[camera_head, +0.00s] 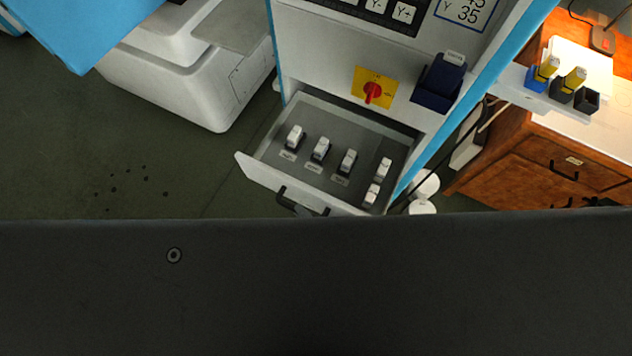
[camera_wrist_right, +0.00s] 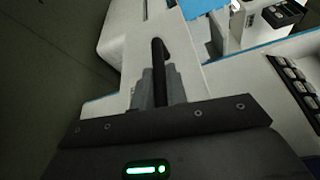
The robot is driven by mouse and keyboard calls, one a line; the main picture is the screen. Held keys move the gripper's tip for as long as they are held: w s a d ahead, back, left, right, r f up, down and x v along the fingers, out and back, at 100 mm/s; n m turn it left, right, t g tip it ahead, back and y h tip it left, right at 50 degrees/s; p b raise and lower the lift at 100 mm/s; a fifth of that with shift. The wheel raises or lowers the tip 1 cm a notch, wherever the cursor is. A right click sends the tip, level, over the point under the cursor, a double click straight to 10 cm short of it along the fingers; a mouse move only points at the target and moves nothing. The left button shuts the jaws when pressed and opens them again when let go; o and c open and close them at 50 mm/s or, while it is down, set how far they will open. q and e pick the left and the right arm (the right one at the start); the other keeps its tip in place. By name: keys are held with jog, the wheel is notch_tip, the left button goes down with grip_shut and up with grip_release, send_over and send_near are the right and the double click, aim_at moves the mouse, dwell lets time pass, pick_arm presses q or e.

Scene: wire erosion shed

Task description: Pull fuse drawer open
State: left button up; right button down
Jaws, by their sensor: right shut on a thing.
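The fuse drawer (camera_head: 258,170) is pulled out of the white and blue cabinet in the head view, with its inside showing. Several white fuses, one of them at the left (camera_head: 294,137), stand in dark holders on its grey floor. Its black handle (camera_head: 284,194) is on the front panel. My right gripper (camera_head: 298,208) is shut on this handle. The wrist view shows the grey fingers of my right gripper (camera_wrist_right: 158,90) around the black handle (camera_wrist_right: 158,60), against the white drawer front (camera_wrist_right: 115,88). A dark part of my body hides the lower head view. My left gripper is out of view.
Above the drawer are a red switch on a yellow plate (camera_head: 374,90) and a dark blue holder (camera_head: 438,82). A wooden cabinet (camera_head: 555,160) stands at the right. A white machine base (camera_head: 190,85) is at the left.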

jog(key=shift+s+a, duration=0.5)
jog(key=shift+s, duration=0.35)
jog(key=c, duration=1.4)
grip_release()
jog(key=f+b+v, duration=0.1)
jog(key=b+v, duration=0.1)
jog(key=v, duration=0.8)
jog(key=shift+s+d+r, duration=0.3)
jog(key=shift+r, duration=0.25)
jog(key=shift+f, duration=0.1)
